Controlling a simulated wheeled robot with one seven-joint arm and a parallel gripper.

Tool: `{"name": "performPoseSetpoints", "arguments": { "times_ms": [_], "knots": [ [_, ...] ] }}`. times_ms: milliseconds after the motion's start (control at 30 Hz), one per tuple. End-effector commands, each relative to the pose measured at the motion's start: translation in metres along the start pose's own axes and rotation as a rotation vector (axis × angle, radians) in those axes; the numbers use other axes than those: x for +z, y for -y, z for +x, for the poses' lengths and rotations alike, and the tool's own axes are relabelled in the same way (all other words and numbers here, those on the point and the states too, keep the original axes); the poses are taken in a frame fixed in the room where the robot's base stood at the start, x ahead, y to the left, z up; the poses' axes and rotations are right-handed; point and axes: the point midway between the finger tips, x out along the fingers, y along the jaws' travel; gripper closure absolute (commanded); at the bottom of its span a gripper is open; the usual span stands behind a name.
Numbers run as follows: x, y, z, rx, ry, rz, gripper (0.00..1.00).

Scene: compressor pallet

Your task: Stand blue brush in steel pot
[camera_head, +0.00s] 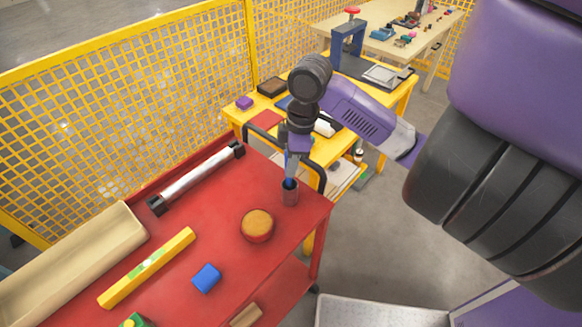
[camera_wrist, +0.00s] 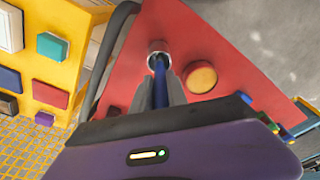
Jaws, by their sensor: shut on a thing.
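The steel pot (camera_head: 291,197) stands on the red cart top (camera_head: 225,215) near its right corner. My gripper (camera_head: 291,168) is above the pot, pointing down. It is shut on the blue brush (camera_head: 289,183), which hangs about upright. The brush's lower end is at the pot's mouth and seems to be inside the rim; how deep is hidden. In the wrist view the blue brush (camera_wrist: 160,88) runs between the fingers of my gripper (camera_wrist: 161,82) towards the round rim of the pot (camera_wrist: 158,47).
A round tan-topped red object (camera_head: 257,225) stands left of the pot. A blue block (camera_head: 206,278), a yellow level (camera_head: 148,267) and a silver tube (camera_head: 195,180) lie farther left. A black cart handle (camera_head: 322,178) is close behind the pot. A yellow table (camera_head: 395,100) stands beyond.

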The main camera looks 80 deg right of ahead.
Motion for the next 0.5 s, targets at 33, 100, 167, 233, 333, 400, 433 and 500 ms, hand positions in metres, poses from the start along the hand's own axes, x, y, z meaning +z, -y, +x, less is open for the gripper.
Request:
{"name": "performPoseSetpoints", "arguments": {
  "times_ms": [33, 100, 167, 233, 333, 400, 433, 500],
  "knots": [
    [0.002, 0.001, 0.007, -0.002, 0.001, 0.001, 1.0],
    [0.002, 0.0, 0.013, 0.0, 0.0, 0.001, 1.0],
    [0.003, 0.001, 0.015, 0.0, 0.0, 0.0, 1.0],
    [0.003, 0.0, 0.016, 0.0, 0.0, -0.001, 1.0],
    [0.003, 0.0, 0.016, 0.0, 0.0, -0.001, 1.0],
    [0.003, 0.0, 0.016, 0.0, 0.0, -0.001, 1.0],
    [0.003, 0.0, 0.017, 0.0, 0.0, -0.001, 1.0],
    [0.003, 0.0, 0.019, 0.0, 0.0, -0.001, 1.0]
  ]
}}
